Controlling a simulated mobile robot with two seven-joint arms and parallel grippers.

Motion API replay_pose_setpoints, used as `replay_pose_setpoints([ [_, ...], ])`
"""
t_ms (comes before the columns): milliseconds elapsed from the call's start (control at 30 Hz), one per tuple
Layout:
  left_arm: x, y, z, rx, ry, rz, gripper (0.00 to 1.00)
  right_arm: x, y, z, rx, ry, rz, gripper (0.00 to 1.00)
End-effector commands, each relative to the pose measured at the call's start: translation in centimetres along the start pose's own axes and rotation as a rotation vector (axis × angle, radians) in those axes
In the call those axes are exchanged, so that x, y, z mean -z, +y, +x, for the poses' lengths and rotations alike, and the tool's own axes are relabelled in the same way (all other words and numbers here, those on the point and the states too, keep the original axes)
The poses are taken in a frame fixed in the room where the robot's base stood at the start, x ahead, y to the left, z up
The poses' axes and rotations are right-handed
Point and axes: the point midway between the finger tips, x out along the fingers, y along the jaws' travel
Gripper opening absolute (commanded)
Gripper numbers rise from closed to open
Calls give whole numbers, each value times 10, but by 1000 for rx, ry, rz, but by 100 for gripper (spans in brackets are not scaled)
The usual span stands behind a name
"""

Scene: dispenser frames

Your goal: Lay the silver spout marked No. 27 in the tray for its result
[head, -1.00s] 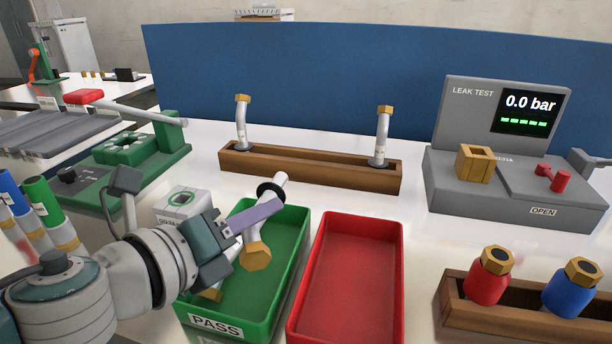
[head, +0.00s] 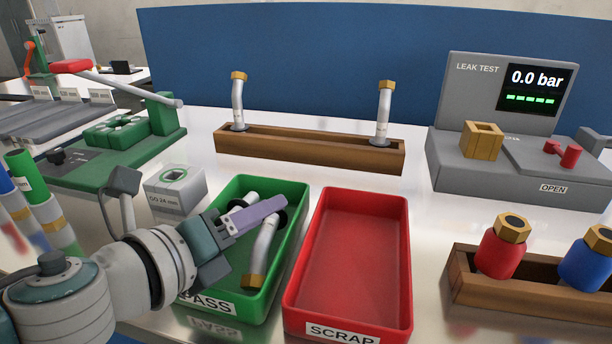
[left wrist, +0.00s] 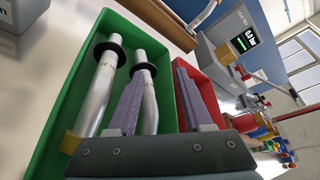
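My left gripper (head: 272,208) is over the green PASS tray (head: 303,215). In the left wrist view its two purple fingers (left wrist: 157,70) stand apart, open. A silver spout (head: 262,243) with a brass nut and black collar lies in the green tray below the fingers. In the left wrist view this spout (left wrist: 148,88) shows between the fingers. A second silver spout (left wrist: 100,88) lies beside it in the same tray, mostly hidden by my gripper in the head view. The red SCRAP tray (head: 350,310) is empty. My right gripper is not in view.
A wooden rack (head: 310,150) with two upright silver spouts stands behind the trays. The grey leak tester (head: 455,110) at the right reads 0.0 bar. A wooden holder (head: 520,292) with red and blue capped pieces is at front right. A gauge block (head: 175,190) stands left.

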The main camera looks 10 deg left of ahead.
Motion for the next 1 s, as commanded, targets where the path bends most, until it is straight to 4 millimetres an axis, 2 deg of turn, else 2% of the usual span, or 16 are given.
replay_pose_setpoints([
  [367, 1, 1, -3, -1, 2, -1, 60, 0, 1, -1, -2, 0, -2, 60],
  [467, 1, 1, -14, -2, 3, -1, 60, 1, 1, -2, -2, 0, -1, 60],
  [800, 1, 1, -75, -2, 3, -1, 60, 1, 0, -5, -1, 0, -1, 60],
  [1000, 1, 1, -95, -1, 2, 0, 60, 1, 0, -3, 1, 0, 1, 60],
])
